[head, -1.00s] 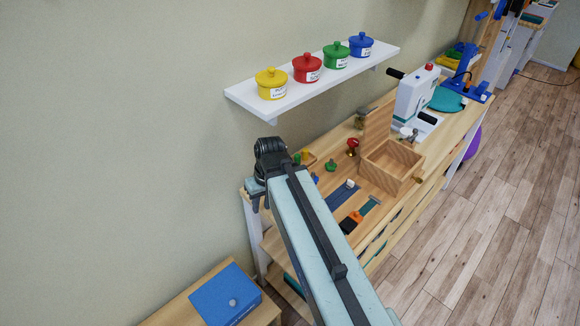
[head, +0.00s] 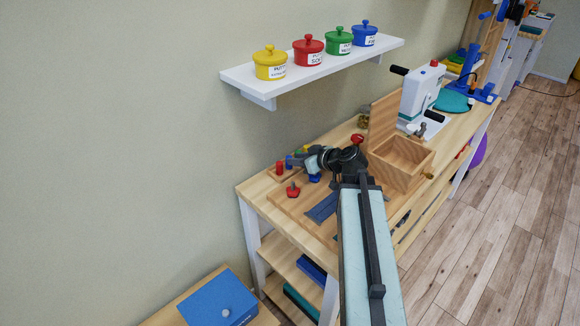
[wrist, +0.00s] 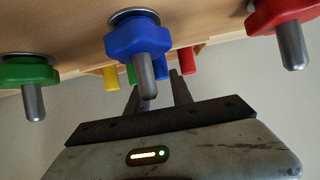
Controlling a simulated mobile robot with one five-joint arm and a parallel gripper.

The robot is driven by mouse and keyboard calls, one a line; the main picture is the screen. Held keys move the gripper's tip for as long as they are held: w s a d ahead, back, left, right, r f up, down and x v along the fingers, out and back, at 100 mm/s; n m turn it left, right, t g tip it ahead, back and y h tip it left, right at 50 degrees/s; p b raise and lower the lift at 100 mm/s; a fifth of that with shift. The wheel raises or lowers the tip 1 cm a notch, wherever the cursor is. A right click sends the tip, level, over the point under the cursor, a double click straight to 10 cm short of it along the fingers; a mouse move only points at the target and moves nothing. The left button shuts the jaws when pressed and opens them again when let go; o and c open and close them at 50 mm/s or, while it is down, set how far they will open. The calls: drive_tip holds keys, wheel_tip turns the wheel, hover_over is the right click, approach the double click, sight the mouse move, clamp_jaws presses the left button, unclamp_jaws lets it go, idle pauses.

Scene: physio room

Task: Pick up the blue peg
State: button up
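The blue peg (head: 289,162) stands in a small wooden tray (head: 273,175) at the bench's back left corner, with red, green and yellow pegs. My gripper (head: 299,161) reaches left, low over the bench, its tips close to the blue peg. In the wrist view, the fingers of my gripper (wrist: 155,92) are spread apart and point towards the row of pegs. The blue peg there is mostly hidden behind a blue knob (wrist: 140,38) with a metal stem. I cannot tell whether the fingers touch the peg.
A red knob (head: 293,189) stands just in front of the tray. The blue knob is below my gripper; a green knob (wrist: 28,72) shows in the wrist view. A wooden box (head: 402,160) stands to the right. A shelf (head: 265,88) with several lidded pots hangs above.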

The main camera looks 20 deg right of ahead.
sight(290, 168)
drive_tip(key=b+x, duration=0.2)
drive_tip(key=x, duration=0.1)
drive_tip(key=f+b+x, duration=0.1)
drive_tip(key=x, duration=0.1)
drive_tip(key=shift+s, duration=0.25)
drive_tip(key=shift+w+a, duration=0.1)
drive_tip(key=shift+r, duration=0.1)
clamp_jaws()
